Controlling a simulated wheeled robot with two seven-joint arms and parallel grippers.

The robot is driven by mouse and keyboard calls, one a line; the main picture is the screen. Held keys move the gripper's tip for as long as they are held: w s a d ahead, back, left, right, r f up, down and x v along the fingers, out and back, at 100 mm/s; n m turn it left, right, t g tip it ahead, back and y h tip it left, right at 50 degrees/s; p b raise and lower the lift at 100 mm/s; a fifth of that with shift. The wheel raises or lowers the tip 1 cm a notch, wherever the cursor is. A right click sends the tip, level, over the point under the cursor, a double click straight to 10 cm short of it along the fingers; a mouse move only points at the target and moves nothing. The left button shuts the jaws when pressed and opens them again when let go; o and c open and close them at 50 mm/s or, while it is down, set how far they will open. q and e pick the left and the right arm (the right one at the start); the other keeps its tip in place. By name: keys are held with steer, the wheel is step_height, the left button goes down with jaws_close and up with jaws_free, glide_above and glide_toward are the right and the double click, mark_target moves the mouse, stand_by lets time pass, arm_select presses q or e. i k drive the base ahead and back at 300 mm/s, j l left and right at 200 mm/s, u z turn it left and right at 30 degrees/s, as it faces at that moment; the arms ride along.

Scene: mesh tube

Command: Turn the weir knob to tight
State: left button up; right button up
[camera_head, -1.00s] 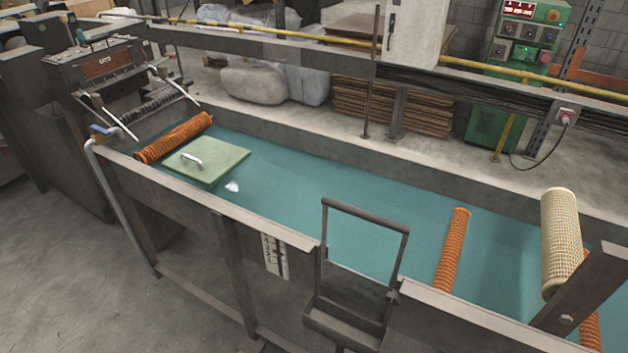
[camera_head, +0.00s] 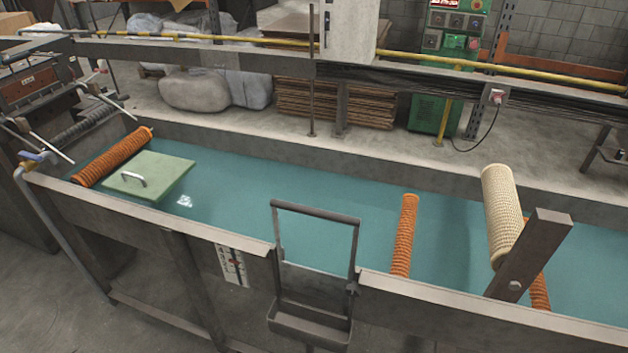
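I cannot make out a knob clearly marked as the weir knob. A blue-handled valve (camera_head: 37,158) sits on top of a grey pipe at the tank's left end. Neither of my grippers is in view.
The long tank (camera_head: 400,287) holds blue-green water. A green lid (camera_head: 150,177), orange mesh rollers (camera_head: 404,235) and a cream mesh tube (camera_head: 502,215) are in or over it. A slanted metal bar (camera_head: 530,250) rises at the front right. Open floor lies at the lower left.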

mark_target(352, 290)
steer(key=k+l, duration=0.2)
steer(key=l, duration=0.15)
steer(key=k+l, duration=0.15)
steer(key=l, duration=0.25)
steer(key=k+l, duration=0.2)
steer(key=l, duration=0.15)
steer(key=k+l+z, duration=0.1)
steer(key=l, duration=0.3)
steer(key=k+l, duration=0.25)
steer(key=l, duration=0.15)
